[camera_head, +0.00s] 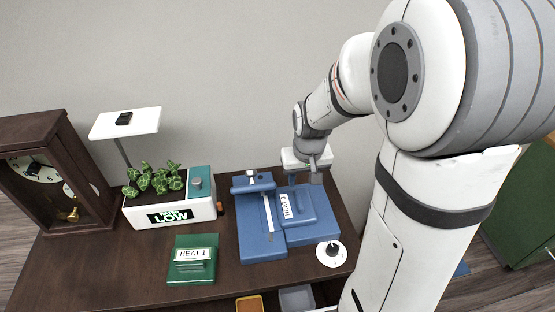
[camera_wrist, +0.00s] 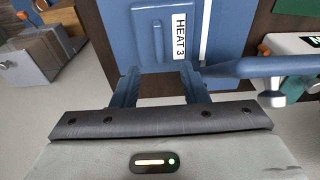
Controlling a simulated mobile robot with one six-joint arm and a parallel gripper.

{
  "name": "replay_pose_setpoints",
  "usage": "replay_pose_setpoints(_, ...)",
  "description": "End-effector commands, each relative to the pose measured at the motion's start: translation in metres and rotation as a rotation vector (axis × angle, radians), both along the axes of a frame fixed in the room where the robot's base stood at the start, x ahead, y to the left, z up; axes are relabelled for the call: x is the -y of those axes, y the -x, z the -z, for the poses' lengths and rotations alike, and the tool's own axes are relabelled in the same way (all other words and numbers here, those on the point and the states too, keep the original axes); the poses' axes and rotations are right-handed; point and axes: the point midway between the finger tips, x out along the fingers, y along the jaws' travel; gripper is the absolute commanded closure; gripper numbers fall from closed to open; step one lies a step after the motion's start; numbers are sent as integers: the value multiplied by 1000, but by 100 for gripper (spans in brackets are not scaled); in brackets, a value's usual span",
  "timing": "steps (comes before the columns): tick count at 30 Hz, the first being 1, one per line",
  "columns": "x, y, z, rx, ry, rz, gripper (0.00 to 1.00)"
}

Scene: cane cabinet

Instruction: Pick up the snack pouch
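I cannot make out a snack pouch in either view. My gripper (camera_head: 308,170) is at the back right of the dark cabinet top, behind the blue device with the tilted label. In the wrist view my gripper (camera_wrist: 160,75) has its two fingers apart with nothing seen between them. The blue device (camera_wrist: 146,40), labelled HEAT 3, lies just beyond the fingertips. I cannot tell whether they touch it. In the head view the blue device (camera_head: 262,243) stands in the middle right of the top.
A green box (camera_head: 191,272) marked HEAT 1, a planter (camera_head: 186,214) marked LOW and a clock (camera_head: 55,170) stand to the left.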

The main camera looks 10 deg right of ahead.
Motion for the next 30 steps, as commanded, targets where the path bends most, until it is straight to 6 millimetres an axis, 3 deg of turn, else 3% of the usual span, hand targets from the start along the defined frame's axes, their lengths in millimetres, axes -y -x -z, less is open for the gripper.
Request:
replay_pose_setpoints(3,-1,-14,24,-21,0,0,60)
replay_pose_setpoints(8,-1,-21,37,-28,0,1,60)
replay_pose_setpoints(30,4,-25,112,-29,0,3,60)
